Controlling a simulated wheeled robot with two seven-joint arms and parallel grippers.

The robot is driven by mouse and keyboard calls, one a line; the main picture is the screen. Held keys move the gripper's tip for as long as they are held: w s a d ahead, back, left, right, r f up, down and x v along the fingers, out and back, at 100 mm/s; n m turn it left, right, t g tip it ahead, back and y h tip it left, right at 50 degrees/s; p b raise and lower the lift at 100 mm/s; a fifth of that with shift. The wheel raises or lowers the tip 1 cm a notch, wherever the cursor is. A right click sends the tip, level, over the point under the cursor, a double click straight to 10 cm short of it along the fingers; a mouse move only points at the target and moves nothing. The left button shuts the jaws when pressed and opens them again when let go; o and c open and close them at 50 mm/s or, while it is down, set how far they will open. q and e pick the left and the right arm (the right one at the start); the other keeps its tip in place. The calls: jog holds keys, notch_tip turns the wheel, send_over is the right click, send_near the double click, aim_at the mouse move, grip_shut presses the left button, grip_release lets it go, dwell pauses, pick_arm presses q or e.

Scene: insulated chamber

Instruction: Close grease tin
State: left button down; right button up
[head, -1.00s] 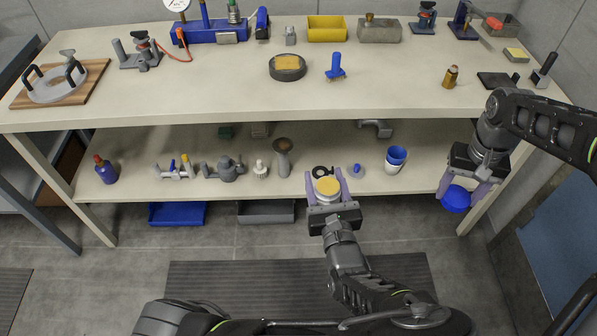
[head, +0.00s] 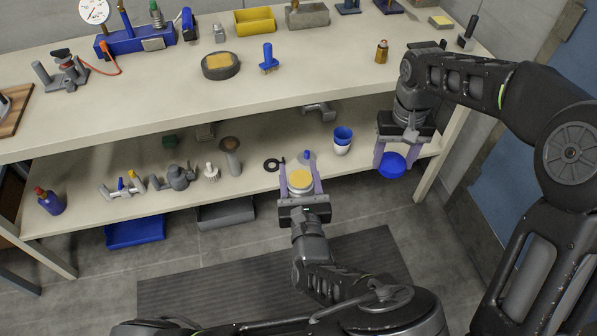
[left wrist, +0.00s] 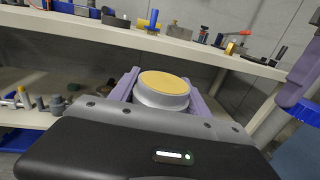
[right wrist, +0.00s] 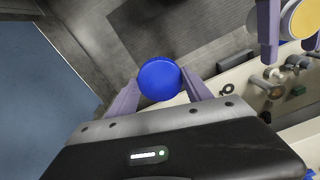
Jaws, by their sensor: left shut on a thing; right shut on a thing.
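The grease tin (head: 300,184) is a round metal tin, uncovered, with yellow grease showing at its top. My left gripper (head: 300,186) is shut on its sides and holds it upright in front of the lower shelf. It also shows in the left wrist view (left wrist: 164,88) between the fingers. The blue round lid (head: 392,166) is in my right gripper (head: 393,158), which is shut on its rim. In the right wrist view the lid (right wrist: 159,78) sits between the fingertips. The lid is to the right of the tin and apart from it.
The workbench top (head: 330,75) carries a round dish with a yellow block (head: 220,65) and a blue brush (head: 268,58). The lower shelf (head: 90,205) holds stacked cups (head: 342,140), a black ring (head: 271,165) and several fittings.

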jog(key=a+r+n, duration=0.2)
jog(key=a+r, duration=0.1)
jog(key=a, duration=0.9)
notch_tip(320, 180, up, 4)
jog(key=n, duration=0.2)
send_over(301, 179)
jog(key=shift+w+a+f, duration=0.2)
jog(key=shift+w+a, duration=0.1)
jog(key=shift+w, duration=0.05)
jog(key=shift+s+d+r, duration=0.1)
jog(key=shift+s+r, duration=0.1)
jog(key=shift+r, duration=0.05)
jog(key=shift+s+d, duration=0.1)
jog(key=shift+d, duration=0.05)
jog(key=shift+f, duration=0.1)
jog(key=shift+f, duration=2)
jog(key=shift+f, duration=0.9)
